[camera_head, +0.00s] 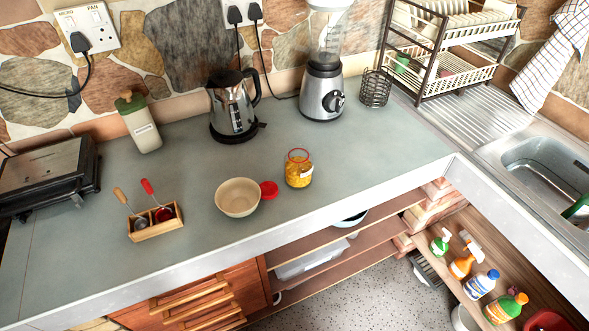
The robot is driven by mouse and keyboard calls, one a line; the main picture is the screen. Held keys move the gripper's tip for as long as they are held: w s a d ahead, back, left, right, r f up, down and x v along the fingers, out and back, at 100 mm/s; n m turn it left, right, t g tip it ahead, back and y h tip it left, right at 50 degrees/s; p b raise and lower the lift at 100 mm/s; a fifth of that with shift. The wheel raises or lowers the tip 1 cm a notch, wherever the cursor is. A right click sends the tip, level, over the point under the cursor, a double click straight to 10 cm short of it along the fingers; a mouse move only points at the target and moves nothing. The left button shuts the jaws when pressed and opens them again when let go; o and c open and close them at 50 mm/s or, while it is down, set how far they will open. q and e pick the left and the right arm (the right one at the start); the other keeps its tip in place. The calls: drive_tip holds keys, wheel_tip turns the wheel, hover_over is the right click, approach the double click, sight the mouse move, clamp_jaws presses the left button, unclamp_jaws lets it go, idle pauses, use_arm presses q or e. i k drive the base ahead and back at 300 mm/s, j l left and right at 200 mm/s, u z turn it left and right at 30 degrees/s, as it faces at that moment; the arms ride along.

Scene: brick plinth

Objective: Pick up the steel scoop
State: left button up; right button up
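The steel scoop (139,222) has a grey metal bowl and a light wooden handle. It stands tilted in the left compartment of a small wooden box (157,233) at the left front of the counter. Its handle leans up and to the left, clear of the box rim. A second scoop with a red handle and a red bowl (164,214) leans in the right compartment of the same box. Neither of my grippers shows in the head view.
On the grey counter, a beige bowl (238,197), a red lid (269,190) and an open yellow-filled jar (298,172) stand right of the box. A black grill (45,178) is left, a kettle (232,108) behind. Counter around the box is clear.

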sight(141, 223)
drive_tip(key=u, duration=1.35)
